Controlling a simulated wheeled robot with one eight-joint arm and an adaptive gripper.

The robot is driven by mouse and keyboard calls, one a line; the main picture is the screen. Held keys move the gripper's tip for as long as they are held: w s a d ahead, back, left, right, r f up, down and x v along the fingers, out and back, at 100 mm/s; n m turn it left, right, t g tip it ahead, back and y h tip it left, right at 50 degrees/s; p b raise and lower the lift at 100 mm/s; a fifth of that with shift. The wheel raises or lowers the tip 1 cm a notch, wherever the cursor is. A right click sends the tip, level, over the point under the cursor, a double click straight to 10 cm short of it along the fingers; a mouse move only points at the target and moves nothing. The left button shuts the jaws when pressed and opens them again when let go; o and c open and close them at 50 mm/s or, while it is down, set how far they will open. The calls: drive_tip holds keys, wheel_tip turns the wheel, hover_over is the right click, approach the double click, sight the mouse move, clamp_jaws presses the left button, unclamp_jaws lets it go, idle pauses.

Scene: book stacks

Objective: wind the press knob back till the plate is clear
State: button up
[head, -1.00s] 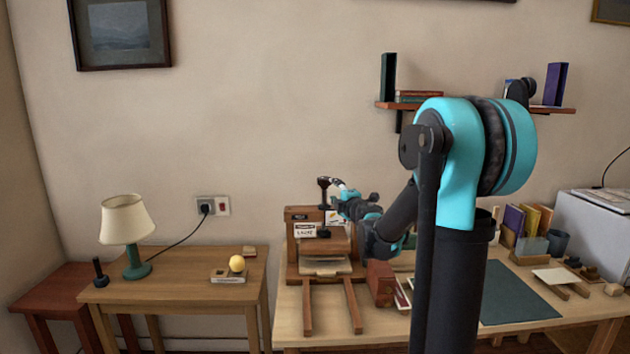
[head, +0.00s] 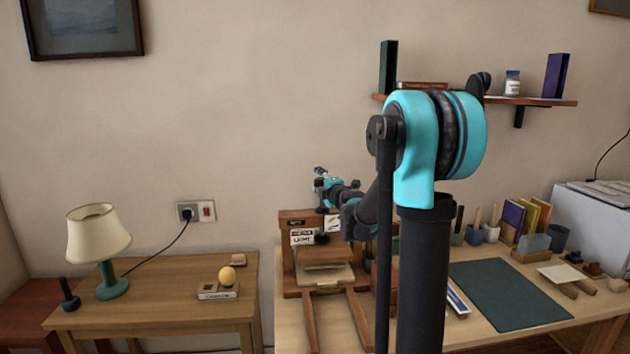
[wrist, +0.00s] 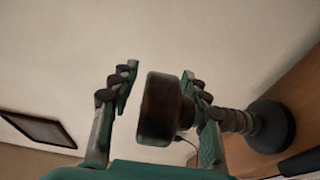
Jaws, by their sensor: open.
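The wooden press (head: 296,222) stands on the left end of the desk. A pale flat piece (head: 325,275) lies in its opening, below a brown board (head: 325,256). My gripper (head: 322,180) is above the press top; in the head view it hides most of the knob. In the wrist view the dark round knob (wrist: 160,108) is between my two open fingers (wrist: 160,97). Its ribbed stem runs behind the right-hand finger to a dark disc (wrist: 270,125) by the wooden beam. I cannot tell whether the fingers touch the knob.
A lamp (head: 98,240) and a yellow ball (head: 227,276) are on the side table to the left. A wall shelf (head: 500,100) hangs above the desk. A dark green mat (head: 508,292), books and pots occupy the desk to the right.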

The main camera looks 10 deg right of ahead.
drive_tip(key=shift+c, duration=0.3)
clamp_jaws()
drive_tip(key=shift+o, duration=0.3)
unclamp_jaws()
drive_tip(key=shift+s, duration=0.15)
drive_tip(key=v, duration=1.1)
drive_tip(key=shift+s, duration=0.4)
drive_tip(key=shift+d, duration=0.15)
